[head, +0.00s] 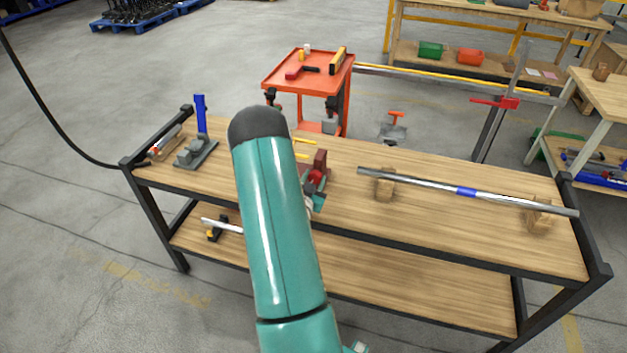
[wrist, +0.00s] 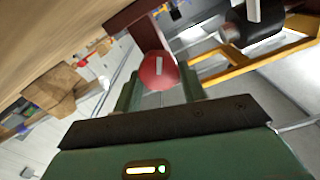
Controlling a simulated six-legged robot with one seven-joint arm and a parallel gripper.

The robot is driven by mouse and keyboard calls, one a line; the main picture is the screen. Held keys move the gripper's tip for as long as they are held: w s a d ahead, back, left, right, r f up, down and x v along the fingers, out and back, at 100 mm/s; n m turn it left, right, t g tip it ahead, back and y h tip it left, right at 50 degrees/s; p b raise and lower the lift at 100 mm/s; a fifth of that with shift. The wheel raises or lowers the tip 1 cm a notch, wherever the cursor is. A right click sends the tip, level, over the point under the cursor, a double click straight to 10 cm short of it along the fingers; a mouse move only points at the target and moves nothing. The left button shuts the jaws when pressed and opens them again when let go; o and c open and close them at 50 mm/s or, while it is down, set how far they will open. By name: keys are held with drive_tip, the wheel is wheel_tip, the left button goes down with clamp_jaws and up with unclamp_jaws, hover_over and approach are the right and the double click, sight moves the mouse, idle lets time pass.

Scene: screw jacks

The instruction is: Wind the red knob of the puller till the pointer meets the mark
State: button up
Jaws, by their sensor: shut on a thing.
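The red knob (wrist: 158,71) of the puller shows in the wrist view as a round red face with a short pale line on it. My gripper (wrist: 159,84) has one green finger on each side of the knob and is shut on it. In the head view the puller (head: 320,160) is a dark red bracket on the workbench, partly hidden behind my teal arm. The knob (head: 316,177) shows there as a small red spot by my gripper (head: 314,192). I cannot make out the pointer or the mark in either view.
A steel bar (head: 420,182) with a blue band rests on wooden blocks on the bench's right side. A grey fixture (head: 196,151) and a blue upright piece (head: 201,113) stand at the left. An orange trolley (head: 283,78) stands behind the bench (head: 450,230).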

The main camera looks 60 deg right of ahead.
drive_tip(key=shift+m, duration=0.4)
drive_tip(key=o, duration=1)
drive_tip(key=a, duration=0.4)
drive_tip(key=s+a, duration=0.1)
drive_tip(key=a, duration=0.4)
drive_tip(key=s+a, duration=0.1)
drive_tip(key=a, duration=0.3)
drive_tip(key=shift+s+a, duration=0.1)
drive_tip(key=shift+a, duration=0.25)
